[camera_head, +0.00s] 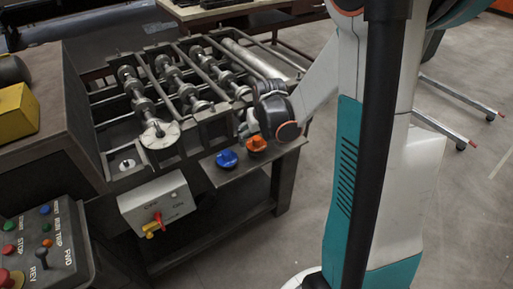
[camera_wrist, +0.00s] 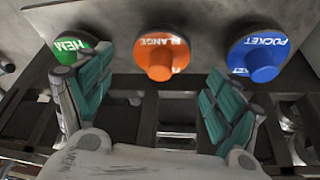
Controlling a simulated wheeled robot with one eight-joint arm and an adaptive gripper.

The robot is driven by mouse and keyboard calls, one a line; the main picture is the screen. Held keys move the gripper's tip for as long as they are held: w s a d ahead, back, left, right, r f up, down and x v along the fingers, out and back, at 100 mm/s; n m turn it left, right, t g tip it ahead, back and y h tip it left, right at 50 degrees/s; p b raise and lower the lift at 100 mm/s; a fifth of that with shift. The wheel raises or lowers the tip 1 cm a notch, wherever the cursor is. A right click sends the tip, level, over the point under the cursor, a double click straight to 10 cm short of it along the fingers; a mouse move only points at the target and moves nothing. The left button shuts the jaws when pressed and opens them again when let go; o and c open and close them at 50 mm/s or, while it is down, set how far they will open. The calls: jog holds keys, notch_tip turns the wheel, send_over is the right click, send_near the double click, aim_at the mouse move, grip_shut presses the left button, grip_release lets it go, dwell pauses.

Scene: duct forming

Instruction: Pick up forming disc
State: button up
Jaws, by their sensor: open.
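Three forming discs with knobs sit in a row on a grey shelf of the machine. In the wrist view the green disc marked HEM (camera_wrist: 68,45) is at the left, partly hidden by a finger. The orange disc marked FLANGE (camera_wrist: 160,52) is in the middle, and the blue disc marked POCKET (camera_wrist: 262,58) is at the right. My gripper (camera_wrist: 160,64) is open and empty, its teal-padded fingers spread either side of the orange disc's knob. In the head view my gripper (camera_head: 250,122) is near the orange disc (camera_head: 257,144); the blue disc (camera_head: 227,158) is beside it.
The forming machine with rows of rollers (camera_head: 170,90) lies behind the shelf. A grey switch box (camera_head: 158,205) hangs on its front. A control panel (camera_head: 45,245) with buttons and a yellow block (camera_head: 18,112) are at the left. Open floor (camera_head: 255,250) lies in front.

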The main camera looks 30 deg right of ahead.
aim_at(257, 138)
jog(key=b+x, duration=0.1)
jog(key=x, duration=0.3)
jog(key=shift+w+r, duration=0.1)
jog(key=shift+w, duration=0.05)
jog(key=shift+r, duration=0.1)
jog(key=c, duration=1.5)
jog(key=shift+o, duration=0.2)
jog(key=shift+r, duration=0.1)
